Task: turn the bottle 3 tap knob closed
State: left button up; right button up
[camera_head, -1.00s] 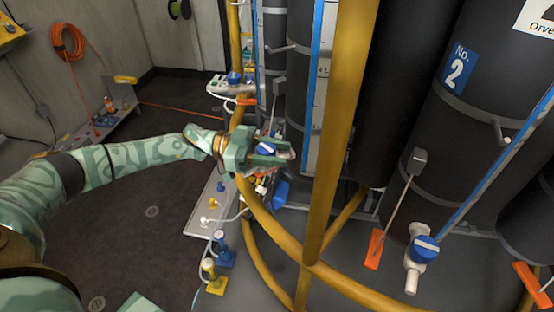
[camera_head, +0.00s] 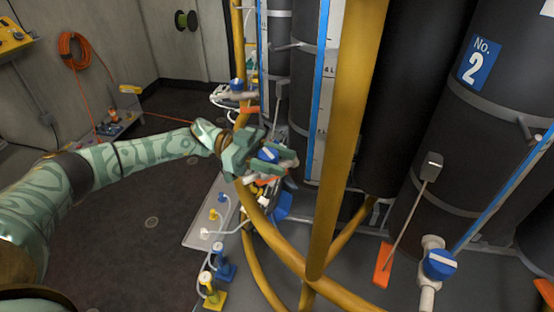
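My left gripper (camera_head: 275,157) reaches in from the left to a blue tap knob with a white bar (camera_head: 268,154), low in front of a dark bottle (camera_head: 300,75). The fingers lie on either side of the knob; whether they press on it is too small to tell. The gripper hides most of the tap body. No number shows on this bottle, so I cannot confirm that it is bottle 3. My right gripper is out of view.
A yellow upright post (camera_head: 342,130) and curved yellow rail (camera_head: 290,262) stand right of my gripper. Bottle No. 2 (camera_head: 500,125) has its own blue tap knob (camera_head: 440,264). Another blue knob (camera_head: 237,84) is farther back. A grey tray (camera_head: 205,225) lies below my forearm.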

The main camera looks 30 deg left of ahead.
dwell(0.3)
pick_arm(q)
jog(key=a+b, duration=0.4)
jog(key=a, duration=1.2)
jog(key=shift+s+a, duration=0.15)
jog(key=shift+s, duration=0.15)
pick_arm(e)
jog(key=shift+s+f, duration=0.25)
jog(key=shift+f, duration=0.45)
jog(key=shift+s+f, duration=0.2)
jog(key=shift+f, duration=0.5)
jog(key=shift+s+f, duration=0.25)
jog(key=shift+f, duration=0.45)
